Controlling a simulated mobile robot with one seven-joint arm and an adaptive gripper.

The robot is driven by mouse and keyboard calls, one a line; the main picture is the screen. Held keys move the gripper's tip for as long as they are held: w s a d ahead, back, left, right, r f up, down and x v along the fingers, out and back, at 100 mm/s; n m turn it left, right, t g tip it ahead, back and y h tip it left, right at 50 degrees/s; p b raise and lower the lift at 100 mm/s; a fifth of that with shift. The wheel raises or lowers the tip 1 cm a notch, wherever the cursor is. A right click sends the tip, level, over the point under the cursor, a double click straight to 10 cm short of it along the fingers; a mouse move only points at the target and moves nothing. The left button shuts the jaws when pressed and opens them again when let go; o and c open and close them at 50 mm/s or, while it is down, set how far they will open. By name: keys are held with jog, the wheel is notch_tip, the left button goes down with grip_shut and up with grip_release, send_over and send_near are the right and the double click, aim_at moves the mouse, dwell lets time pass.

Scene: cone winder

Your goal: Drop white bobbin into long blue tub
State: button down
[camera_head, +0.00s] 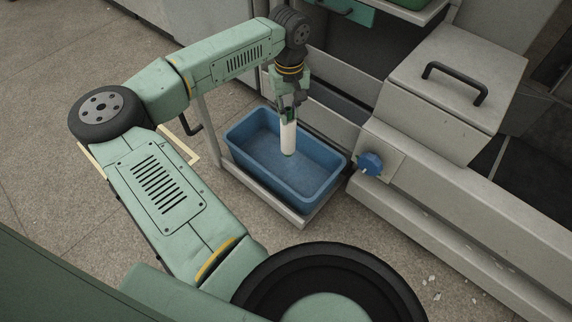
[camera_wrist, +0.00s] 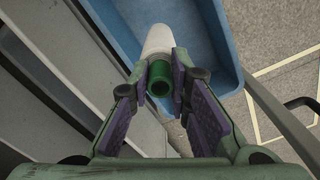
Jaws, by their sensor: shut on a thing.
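The white bobbin (camera_head: 288,136) is held upright in my gripper (camera_head: 289,106), hanging over the long blue tub (camera_head: 326,193). In the head view its lower end shows against the inside of the tub; I cannot tell whether it touches the floor of it. In the wrist view the bobbin (camera_wrist: 157,40) shows white with a green end (camera_wrist: 160,80) between the finger pads of my gripper (camera_wrist: 160,82). The blue tub (camera_wrist: 215,25) lies beyond it. The part of the tub behind the bobbin is hidden.
The tub sits on a low grey tray-like shelf (camera_head: 296,217) beside the grey machine. A blue knob (camera_head: 370,163) is on the machine right of the tub. A lidded box with a black handle (camera_head: 455,80) stands further right. Open floor (camera_head: 60,130) lies left.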

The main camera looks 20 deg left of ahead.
jog(key=c, duration=1.4)
grip_release()
notch_tip(320, 180, up, 12)
jog(key=shift+r, duration=0.1)
